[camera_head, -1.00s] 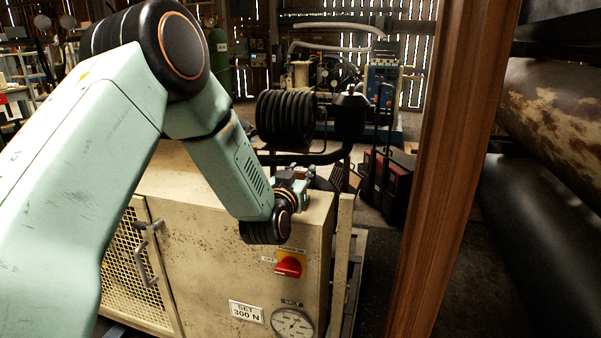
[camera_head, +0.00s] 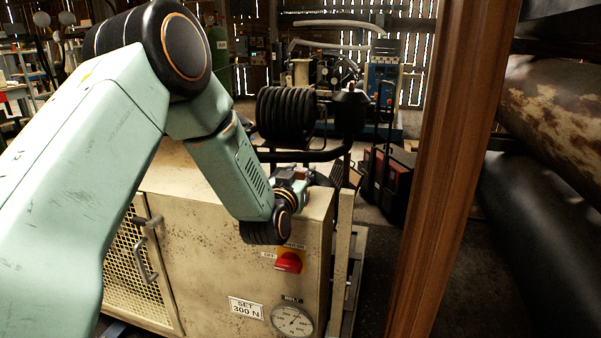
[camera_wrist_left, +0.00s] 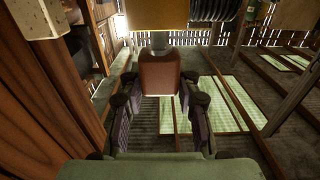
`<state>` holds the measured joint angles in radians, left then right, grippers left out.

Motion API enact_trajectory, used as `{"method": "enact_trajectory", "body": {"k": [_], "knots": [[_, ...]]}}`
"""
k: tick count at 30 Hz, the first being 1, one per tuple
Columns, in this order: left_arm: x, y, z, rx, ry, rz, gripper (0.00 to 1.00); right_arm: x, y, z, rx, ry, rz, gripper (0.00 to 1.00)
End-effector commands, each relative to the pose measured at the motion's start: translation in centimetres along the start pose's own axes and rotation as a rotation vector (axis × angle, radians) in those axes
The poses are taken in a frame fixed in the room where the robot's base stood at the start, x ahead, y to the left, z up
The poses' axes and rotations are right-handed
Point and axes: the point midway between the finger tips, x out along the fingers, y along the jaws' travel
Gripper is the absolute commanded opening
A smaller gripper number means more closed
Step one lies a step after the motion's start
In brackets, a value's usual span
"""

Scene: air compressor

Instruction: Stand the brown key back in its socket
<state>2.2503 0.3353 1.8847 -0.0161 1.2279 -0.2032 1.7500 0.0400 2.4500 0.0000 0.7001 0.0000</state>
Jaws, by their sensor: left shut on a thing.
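The brown key (camera_wrist_left: 160,76) shows in the left wrist view as a rounded brown block on a short grey stem. The stem meets a yellow part (camera_wrist_left: 165,23) at the top of that view; I cannot tell whether it is seated in a socket there. My left gripper (camera_wrist_left: 160,96) has its two dark fingers on either side of the key and is shut on it. In the head view, my left wrist is over the front right of the beige cabinet (camera_head: 215,250), and it hides the key and fingertips. My right gripper is not in view.
A red rotary switch (camera_head: 289,262), a "SET 300 N" label (camera_head: 246,308) and a round gauge (camera_head: 292,321) are on the cabinet front. A brown wooden post (camera_head: 452,170) stands close at the right. Black ribbed coils (camera_head: 286,118) stand behind the wrist.

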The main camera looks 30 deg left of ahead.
Motion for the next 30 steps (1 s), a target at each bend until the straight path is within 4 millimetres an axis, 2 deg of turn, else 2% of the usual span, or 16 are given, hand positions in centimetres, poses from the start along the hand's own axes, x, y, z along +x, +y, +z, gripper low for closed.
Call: {"method": "enact_trajectory", "body": {"k": [26,27,30], "knots": [[0.0,0.0,1.1,0.000,0.001,0.000,0.01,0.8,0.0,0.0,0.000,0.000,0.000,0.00],[0.0,0.0,1.1,0.000,0.001,0.000,0.33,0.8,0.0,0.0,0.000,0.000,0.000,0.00],[0.0,0.0,1.1,0.000,0.001,0.000,0.41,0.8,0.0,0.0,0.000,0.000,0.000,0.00]]}}
